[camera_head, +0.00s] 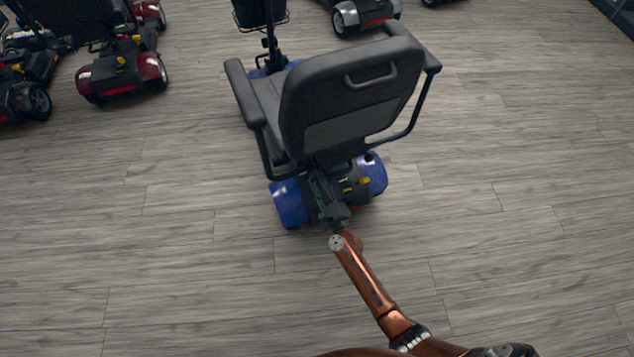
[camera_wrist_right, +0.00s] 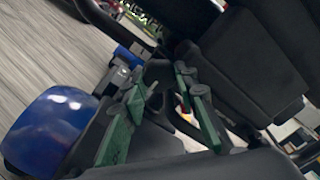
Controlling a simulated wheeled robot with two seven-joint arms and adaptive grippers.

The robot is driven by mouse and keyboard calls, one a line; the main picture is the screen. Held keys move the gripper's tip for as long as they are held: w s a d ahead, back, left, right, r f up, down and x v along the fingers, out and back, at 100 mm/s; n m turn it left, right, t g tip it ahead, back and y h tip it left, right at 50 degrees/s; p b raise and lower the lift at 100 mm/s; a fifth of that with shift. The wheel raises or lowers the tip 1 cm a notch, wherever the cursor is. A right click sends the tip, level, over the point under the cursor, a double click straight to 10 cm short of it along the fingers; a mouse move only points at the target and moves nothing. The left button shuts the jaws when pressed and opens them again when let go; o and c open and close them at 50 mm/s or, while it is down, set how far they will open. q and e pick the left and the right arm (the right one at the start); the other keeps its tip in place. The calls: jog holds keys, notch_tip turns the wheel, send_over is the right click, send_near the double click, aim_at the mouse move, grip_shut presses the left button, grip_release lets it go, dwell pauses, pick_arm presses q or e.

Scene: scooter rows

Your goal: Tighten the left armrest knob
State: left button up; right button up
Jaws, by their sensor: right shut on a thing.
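The blue scooter (camera_head: 288,203) stands with the back of its dark seat (camera_head: 350,95) toward me. Its left armrest (camera_head: 245,92) is on the left in the head view, and its bent tube runs down behind the seat. My right gripper (camera_head: 319,188) reaches in low under the seat back, above the rear cover. In the right wrist view the green fingers of my right gripper (camera_wrist_right: 160,84) close around a small dark part at the armrest's lower mount. The left armrest knob is too dark and hidden between the fingers to make out clearly. My left gripper is not in view.
The seat back and the blue rear cover (camera_wrist_right: 52,125) are close around my right gripper. Red scooters (camera_head: 120,75) stand at the upper left, and another scooter (camera_head: 365,15) is at the top. The grey plank floor (camera_head: 520,200) is free on both sides.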

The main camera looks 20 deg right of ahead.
jog(key=o, duration=1.2)
jog(key=shift+c, duration=0.2)
jog(key=s, duration=1.2)
jog(key=shift+d, duration=0.1)
